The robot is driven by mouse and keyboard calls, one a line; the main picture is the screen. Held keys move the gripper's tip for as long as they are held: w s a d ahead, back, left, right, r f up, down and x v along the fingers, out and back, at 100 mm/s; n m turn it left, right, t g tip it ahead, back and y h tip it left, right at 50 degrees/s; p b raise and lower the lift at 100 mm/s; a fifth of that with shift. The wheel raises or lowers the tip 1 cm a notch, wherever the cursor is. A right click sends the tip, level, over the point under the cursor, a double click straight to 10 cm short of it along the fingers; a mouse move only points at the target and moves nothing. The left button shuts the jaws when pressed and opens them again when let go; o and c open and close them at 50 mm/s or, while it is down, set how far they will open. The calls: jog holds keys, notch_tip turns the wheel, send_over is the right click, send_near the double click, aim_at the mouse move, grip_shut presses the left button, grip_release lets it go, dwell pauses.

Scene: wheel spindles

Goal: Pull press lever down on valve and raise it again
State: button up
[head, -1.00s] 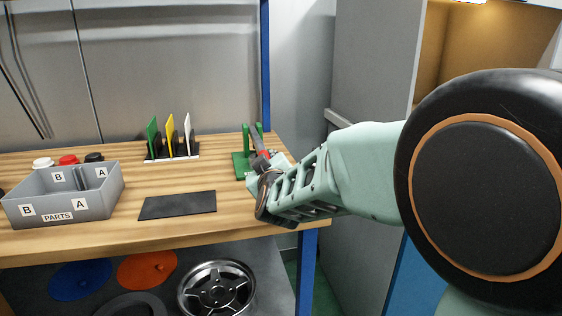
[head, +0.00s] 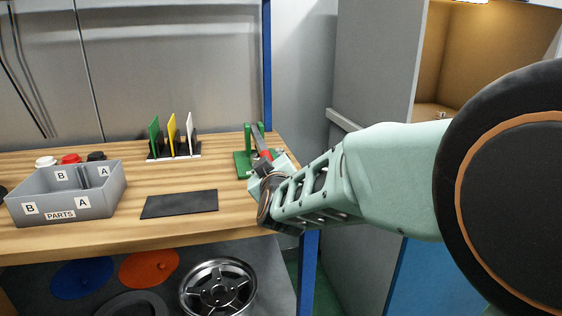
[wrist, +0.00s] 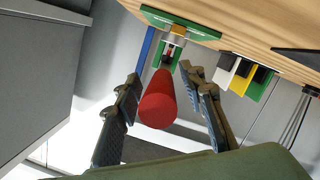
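The green press (head: 247,158) stands at the right end of the wooden bench, with two green uprights. Its lever shows a red grip (head: 265,154) just beyond my gripper in the head view. In the wrist view the red grip (wrist: 158,100) points toward the camera, with the metal lever and green press base (wrist: 180,25) behind it. My gripper (wrist: 165,100) is open, its two dark fingers on either side of the red grip with visible gaps. In the head view my wrist hides the fingers and part of the press. The valve cannot be made out.
A grey parts bin (head: 68,200), a black mat (head: 180,204) and a rack with green, yellow and white plates (head: 173,150) are on the bench to the left. A grey cabinet (head: 375,80) stands right. A wheel (head: 217,288) lies below the bench.

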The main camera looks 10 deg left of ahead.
jog(key=v, duration=0.4)
jog(key=shift+s, duration=0.3)
jog(key=shift+s+r, duration=0.15)
jog(key=shift+s, duration=0.15)
jog(key=shift+r, duration=0.1)
